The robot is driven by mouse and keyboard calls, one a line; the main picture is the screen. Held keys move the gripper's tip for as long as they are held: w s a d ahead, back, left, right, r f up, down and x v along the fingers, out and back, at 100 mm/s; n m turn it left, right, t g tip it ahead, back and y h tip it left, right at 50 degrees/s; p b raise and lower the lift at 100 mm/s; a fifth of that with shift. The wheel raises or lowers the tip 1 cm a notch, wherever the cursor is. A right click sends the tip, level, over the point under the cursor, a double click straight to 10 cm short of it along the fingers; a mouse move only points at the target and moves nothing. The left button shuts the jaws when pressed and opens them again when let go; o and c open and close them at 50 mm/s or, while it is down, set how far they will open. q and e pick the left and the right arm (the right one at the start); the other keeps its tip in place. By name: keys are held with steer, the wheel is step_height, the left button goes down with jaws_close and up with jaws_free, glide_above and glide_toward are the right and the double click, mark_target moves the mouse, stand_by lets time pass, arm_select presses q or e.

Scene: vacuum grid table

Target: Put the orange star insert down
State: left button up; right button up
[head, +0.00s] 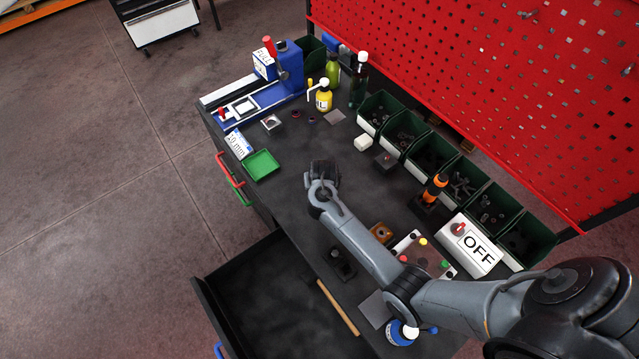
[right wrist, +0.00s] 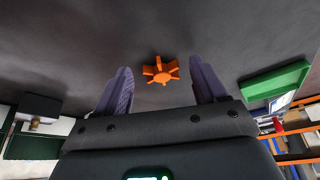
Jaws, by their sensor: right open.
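The orange star insert (right wrist: 160,71) shows in the right wrist view against the dark tabletop. It appears to rest there, between my open fingertips, with a gap on both sides. My right gripper (head: 322,175) is low over the middle of the table in the head view, and it also shows in the right wrist view (right wrist: 161,80), open and empty. The gripper hides the star in the head view. My left gripper is not in view.
A green tray (head: 261,165) lies left of the gripper. Dark green bins (head: 431,153) line the red pegboard (head: 480,80). A white OFF box (head: 470,245) and a button panel (head: 422,255) stand at right. An open drawer (head: 262,290) is in front. Tabletop around the gripper is clear.

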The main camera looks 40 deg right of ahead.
steer(key=p+v, duration=0.4)
steer(key=v, duration=0.7)
steer(key=s+a+r+n+y, duration=0.1)
steer(key=s+a+r+n, duration=0.1)
steer(key=s, duration=0.5)
steer(key=s+a+r+n, duration=0.1)
steer(key=s+a+n, duration=0.3)
steer(key=s, duration=0.4)
steer(key=s+a+r+n+y, duration=0.1)
steer(key=s+a, duration=0.3)
steer(key=s, duration=0.4)
steer(key=shift+r+n+y, duration=0.3)
steer(key=shift+r+n, duration=0.55)
steer(key=shift+n, duration=0.05)
steer(key=shift+s, duration=0.1)
